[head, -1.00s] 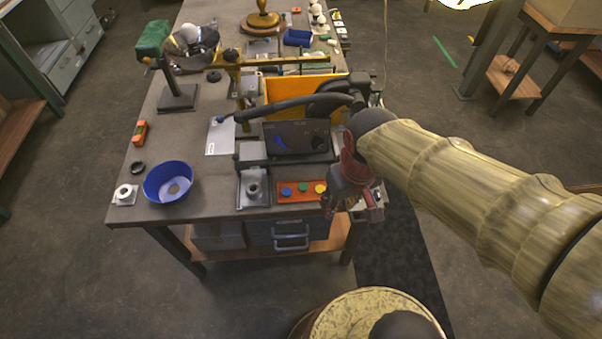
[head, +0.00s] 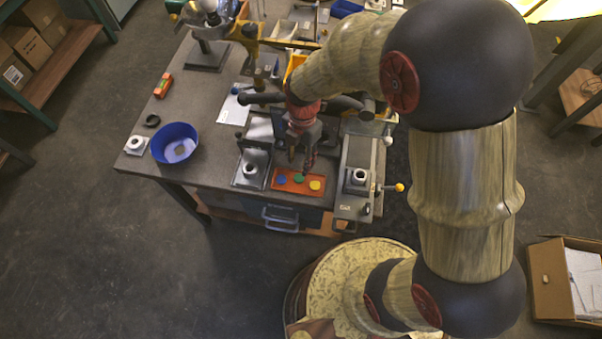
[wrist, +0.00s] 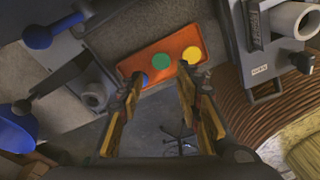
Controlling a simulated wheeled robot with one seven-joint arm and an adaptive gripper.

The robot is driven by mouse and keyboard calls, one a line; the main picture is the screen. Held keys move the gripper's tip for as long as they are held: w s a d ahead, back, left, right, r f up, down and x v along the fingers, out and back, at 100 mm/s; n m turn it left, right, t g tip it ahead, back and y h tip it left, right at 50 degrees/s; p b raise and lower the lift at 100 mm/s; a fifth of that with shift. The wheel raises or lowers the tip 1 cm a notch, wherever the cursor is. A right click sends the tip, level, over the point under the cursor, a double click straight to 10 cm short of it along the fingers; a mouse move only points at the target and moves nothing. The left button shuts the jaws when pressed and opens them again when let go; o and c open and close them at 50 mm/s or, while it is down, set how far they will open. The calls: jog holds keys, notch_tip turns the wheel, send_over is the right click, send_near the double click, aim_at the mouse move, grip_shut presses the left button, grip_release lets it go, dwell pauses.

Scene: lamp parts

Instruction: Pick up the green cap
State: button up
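The green cap (head: 298,178) is a small flat disc in the middle of an orange tray (head: 289,189) near the table's front edge. The blue cap (head: 281,180) is to its left and the yellow cap (head: 315,185) to its right. In the wrist view the green cap (wrist: 159,63) shows between and beyond my fingertips, untouched. The blue cap (wrist: 142,79) is partly hidden by the left finger. My gripper (head: 301,163) points down just behind the tray, open and empty. Its spread fingers also show in the wrist view (wrist: 160,77).
A grey fixture (head: 249,172) stands left of the tray, and another grey device (head: 354,190) with a yellow-knobbed lever stands close on its right. A blue bowl (head: 175,144) sits farther left. A dark machine is behind my gripper.

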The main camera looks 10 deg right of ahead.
aim_at(299, 177)
jog(key=shift+a+n, duration=0.1)
jog(key=shift+n, duration=0.9)
jog(key=shift+f+n, duration=0.2)
jog(key=shift+n, duration=0.2)
jog(key=f, duration=0.2)
jog(key=f+b, duration=0.1)
jog(key=f, duration=0.2)
jog(key=s+f+b, duration=0.1)
jog(key=f, duration=0.1)
jog(key=shift+f, duration=0.2)
jog(key=shift+c, duration=1.2)
jog(key=c, duration=0.3)
jog(key=shift+c, duration=0.2)
jog(key=shift+r, duration=0.1)
